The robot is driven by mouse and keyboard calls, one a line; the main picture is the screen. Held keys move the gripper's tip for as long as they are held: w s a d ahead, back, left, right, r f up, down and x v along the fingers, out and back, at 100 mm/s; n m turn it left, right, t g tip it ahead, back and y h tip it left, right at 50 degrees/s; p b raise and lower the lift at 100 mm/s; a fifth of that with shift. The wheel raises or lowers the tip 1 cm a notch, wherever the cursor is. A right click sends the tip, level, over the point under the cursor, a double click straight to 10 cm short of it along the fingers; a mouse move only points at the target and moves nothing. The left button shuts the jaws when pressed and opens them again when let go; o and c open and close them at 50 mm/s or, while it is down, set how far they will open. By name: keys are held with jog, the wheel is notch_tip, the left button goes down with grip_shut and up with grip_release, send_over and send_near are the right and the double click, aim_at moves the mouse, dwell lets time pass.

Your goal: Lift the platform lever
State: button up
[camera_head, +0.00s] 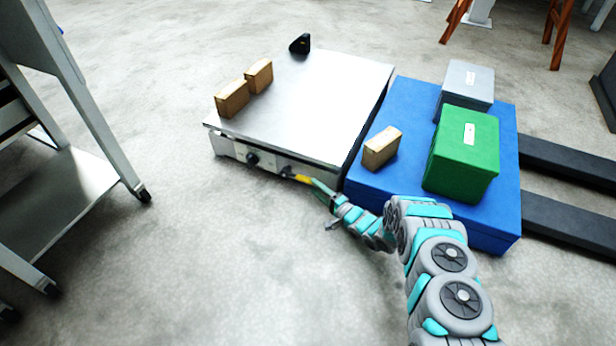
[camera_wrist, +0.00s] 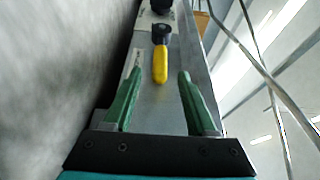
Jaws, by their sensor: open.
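The platform lever (camera_head: 302,178) has a yellow handle and sits on the front side of a low silver platform (camera_head: 320,100). In the wrist view, the lever (camera_wrist: 160,65) has a dark pivot at its far end, and its yellow handle points toward my gripper. My gripper (camera_head: 319,186) is at the platform's front side, close to the handle. In the wrist view, my gripper (camera_wrist: 160,76) is open, with one green finger on each side of the handle's near end. Gaps show between the handle and both fingers.
A metal frame (camera_head: 75,190) stands left. Floor in front is clear.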

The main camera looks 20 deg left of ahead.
aim_at(311, 185)
jog(key=shift+b+x, duration=0.3)
jog(key=shift+x, duration=2.75)
jog(key=shift+c, duration=0.3)
grip_shut()
